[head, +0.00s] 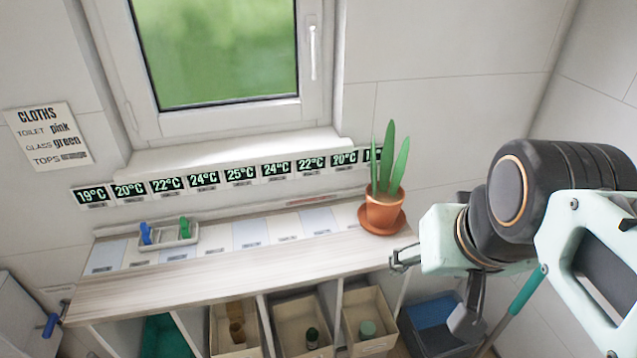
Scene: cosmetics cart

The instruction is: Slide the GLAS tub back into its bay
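Several open tubs show in the bays under the shelf top, cut off by the bottom of the head view. A beige tub (218,321) holds brown items, a second beige tub (283,313) holds a dark green-capped bottle, and a third (352,300) holds a round green item. No tub label is readable, so I cannot tell which is GLAS. My gripper (402,259) is near the shelf's right front corner, above the right-hand tubs. Its fingers are small and seen edge-on, so their opening is unclear.
The wooden shelf top (200,285) is mostly clear. A potted cactus (384,210) on a saucer stands at its right end, close to my gripper. A small tray (168,236) with blue and green items is at left. A teal handle (527,291) leans at right.

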